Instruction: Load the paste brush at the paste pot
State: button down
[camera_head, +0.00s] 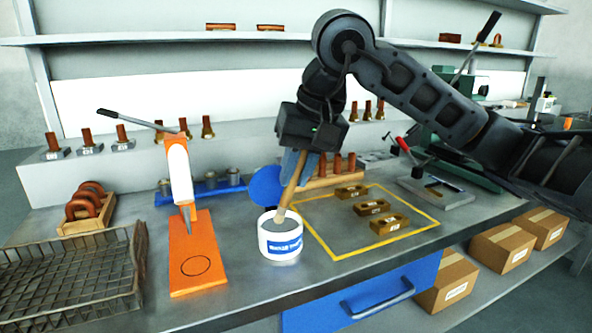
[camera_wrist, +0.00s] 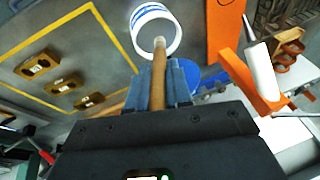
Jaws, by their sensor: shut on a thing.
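The paste pot (camera_head: 281,246) is a white round pot with a blue label. It stands upright near the bench's front edge, and its ring-like rim shows in the wrist view (camera_wrist: 137,28). My gripper (camera_head: 293,165) is above the pot, its blue fingers shut on the wooden handle of the paste brush (camera_head: 291,188). The brush slants down to the pot's mouth. In the wrist view the brush (camera_wrist: 159,75) ends in a pale tip that overlaps the pot's opening. How deep the tip sits, and whether paste is on it, I cannot tell.
A blue disc (camera_head: 266,186) stands just behind the pot. Right, several brass blocks (camera_head: 389,223) lie inside a yellow outline (camera_head: 352,252).

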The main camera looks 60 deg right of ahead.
jog(key=shift+f+b, duration=0.5)
jog(key=shift+b, duration=0.2)
dwell(0.6)
jog(key=shift+f+b, duration=0.15)
jog(key=shift+b, duration=0.6)
dwell(2.8)
jog(key=shift+r+p, duration=0.85)
jog(key=shift+r, duration=2.8)
notch_tip(320, 180, up, 5)
jog(key=p, duration=0.5)
jog(key=shift+f, duration=0.1)
